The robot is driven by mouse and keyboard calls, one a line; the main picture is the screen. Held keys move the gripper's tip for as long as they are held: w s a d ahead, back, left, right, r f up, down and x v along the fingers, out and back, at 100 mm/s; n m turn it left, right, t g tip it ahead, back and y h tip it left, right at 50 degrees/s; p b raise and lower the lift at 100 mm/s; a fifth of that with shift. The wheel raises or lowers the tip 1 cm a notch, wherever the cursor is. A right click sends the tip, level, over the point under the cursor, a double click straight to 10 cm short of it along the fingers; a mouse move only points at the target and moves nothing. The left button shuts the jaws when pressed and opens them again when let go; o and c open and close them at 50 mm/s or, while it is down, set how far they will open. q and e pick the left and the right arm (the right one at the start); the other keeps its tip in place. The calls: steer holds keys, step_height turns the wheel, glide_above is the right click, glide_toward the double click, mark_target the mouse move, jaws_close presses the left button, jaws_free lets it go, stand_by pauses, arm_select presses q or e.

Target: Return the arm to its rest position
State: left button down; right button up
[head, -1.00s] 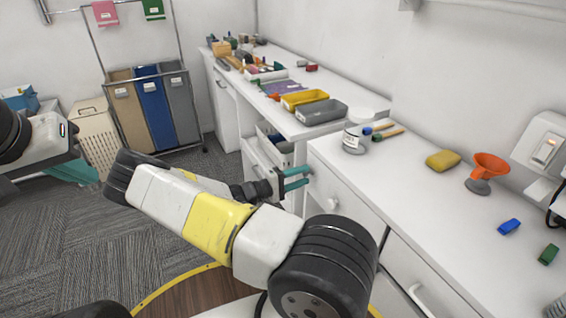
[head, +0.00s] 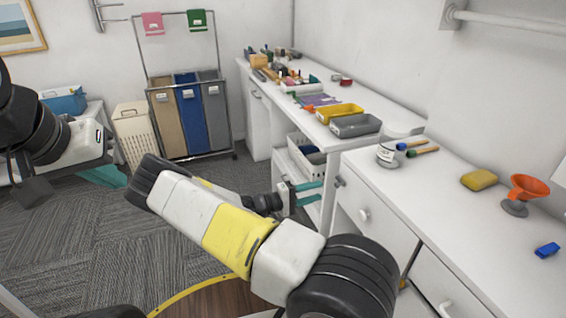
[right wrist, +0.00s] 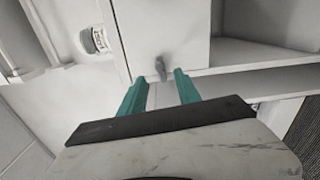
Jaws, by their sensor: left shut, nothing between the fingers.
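My right arm (head: 235,235) reaches across the middle of the head view, over the floor in front of the white cabinets. My right gripper (head: 318,193) has two teal fingers, apart with nothing between them, close to the white drawer fronts. The right wrist view shows the same fingers (right wrist: 160,88) spread, with a grey knob (right wrist: 160,68) beyond the gap. I cannot tell whether a finger touches the cabinet. My left gripper (head: 112,177) is at the left of the head view, shut and empty, over the carpet.
The white counter (head: 445,205) holds a jar (head: 391,154), a yellow sponge (head: 479,180), an orange funnel (head: 530,187) and a blue block (head: 547,250). Yellow and grey trays (head: 356,126) stand farther back. Laundry bins (head: 190,118) and a white hamper (head: 133,135) stand at the back left. Carpet between is clear.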

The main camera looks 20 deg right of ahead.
steer(key=s+a+r+t+y, duration=0.1)
steer(key=s+a+r+y, duration=0.5)
steer(key=r, duration=0.5)
steer(key=s+a+r+t+y, duration=0.2)
steer(key=s+a+r+y, duration=0.4)
steer(key=s+r, duration=0.3)
steer(key=s+a+r+m+t+y, duration=0.1)
steer(key=s+a+r+y, duration=0.6)
steer(key=r, duration=0.7)
steer(key=shift+s+t+y, duration=0.15)
steer(key=shift+t+y, duration=0.45)
